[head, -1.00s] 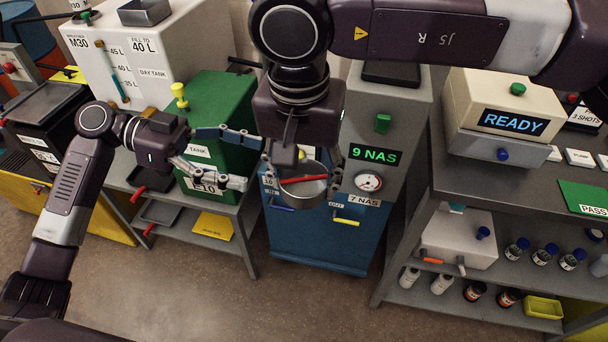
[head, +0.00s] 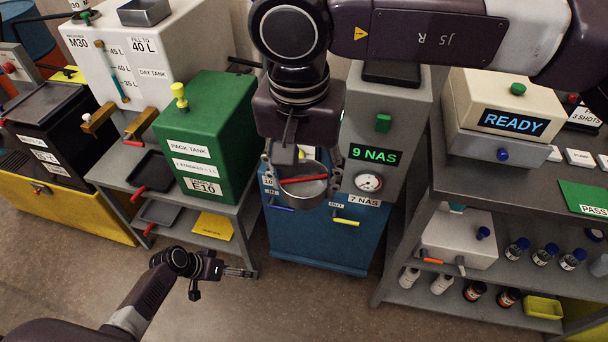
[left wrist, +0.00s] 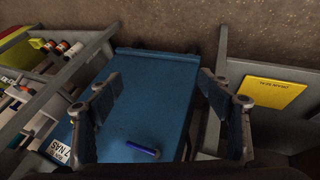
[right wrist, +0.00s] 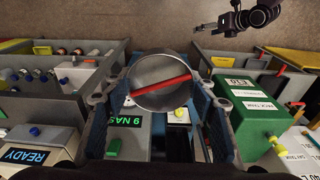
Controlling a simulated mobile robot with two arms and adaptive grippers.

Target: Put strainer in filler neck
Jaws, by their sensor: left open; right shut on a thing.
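A round grey metal strainer (head: 304,194) with a red bar across it hangs in my right gripper (head: 300,176), above the front of the blue cart (head: 318,237). In the right wrist view the strainer (right wrist: 149,72) sits between the two fingers, which are shut on it. My left gripper (head: 242,272) is open and empty, low over the floor in front of the green tank's shelf. In the left wrist view its fingers (left wrist: 162,105) are wide apart, with the blue cart beyond. I cannot make out the filler neck for sure; my right arm hides part of the cart's top.
The green pack tank (head: 205,150) with a yellow knob (head: 180,96) stands left of the cart. The white day tank (head: 150,60) is behind it. The grey "9 NAS" unit (head: 385,130) stands right of the strainer. Open floor (head: 290,300) lies in front.

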